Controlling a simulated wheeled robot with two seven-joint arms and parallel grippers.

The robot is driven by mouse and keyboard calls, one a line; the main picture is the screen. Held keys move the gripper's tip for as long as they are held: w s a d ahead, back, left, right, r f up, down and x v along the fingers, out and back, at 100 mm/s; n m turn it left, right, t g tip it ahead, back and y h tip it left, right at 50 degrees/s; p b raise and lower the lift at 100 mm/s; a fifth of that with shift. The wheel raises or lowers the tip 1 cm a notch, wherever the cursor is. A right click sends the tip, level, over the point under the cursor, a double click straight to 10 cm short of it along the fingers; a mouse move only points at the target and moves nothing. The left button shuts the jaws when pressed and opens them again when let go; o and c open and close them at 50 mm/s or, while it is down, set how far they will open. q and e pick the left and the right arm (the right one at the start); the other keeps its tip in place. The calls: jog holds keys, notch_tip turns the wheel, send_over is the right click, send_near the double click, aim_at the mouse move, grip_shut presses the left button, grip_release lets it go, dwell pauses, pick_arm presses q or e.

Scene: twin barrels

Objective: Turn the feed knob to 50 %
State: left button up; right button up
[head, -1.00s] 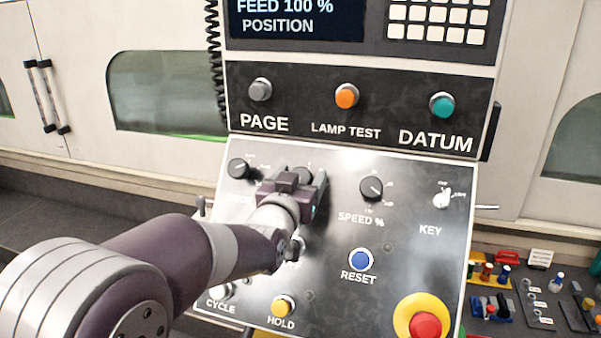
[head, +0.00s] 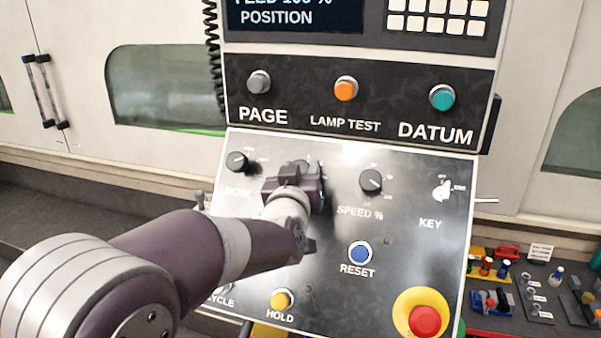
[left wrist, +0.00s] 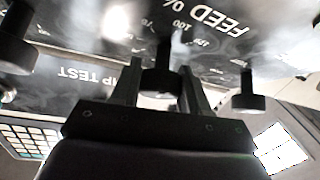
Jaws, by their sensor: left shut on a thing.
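The feed knob (left wrist: 160,80) is a dark round knob on the sloped black panel. In the left wrist view it sits between the two fingers of my left gripper (left wrist: 159,92), with the upside-down FEED % lettering (left wrist: 205,20) and scale numbers beside it. In the head view my left gripper (head: 308,182) is at the panel between the mode knob (head: 237,161) and the speed knob (head: 371,181), and it hides most of the feed knob. It is shut on the knob. The display (head: 290,16) shows a cut-off FEED line that looks like 100 %. My right gripper is not in view.
The RESET button (head: 360,253), HOLD button (head: 283,299), red emergency stop (head: 424,320) and key switch (head: 441,191) are on the same panel. PAGE (head: 259,82), LAMP TEST (head: 346,89) and DATUM (head: 442,97) buttons are above. A bench with small parts lies at the right.

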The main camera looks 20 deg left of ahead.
pick_arm(q)
jog(key=n+y+p, duration=0.1)
jog(key=n, duration=0.1)
jog(key=shift+d+r+n+g+y, duration=0.1)
jog(key=shift+n+g+y, duration=0.2)
jog(key=n+g+y+p, duration=0.1)
jog(key=n+p, duration=0.2)
jog(key=n+g+y+p, duration=0.2)
jog(key=n+p, duration=0.1)
jog(key=n, duration=0.1)
jog(key=n+g+y+p, duration=0.2)
jog(key=n+p, duration=0.1)
jog(key=n, duration=0.1)
jog(key=shift+r, duration=0.15)
jog(key=n+g+p, duration=0.1)
jog(key=n, duration=0.1)
jog(key=shift+n+g, duration=0.3)
jog(key=shift+g, duration=0.1)
jog(key=shift+f+n+g+p, duration=0.3)
jog(key=shift+n+g+p, duration=0.25)
jog(key=shift+n, duration=0.45)
jog(key=o, duration=1)
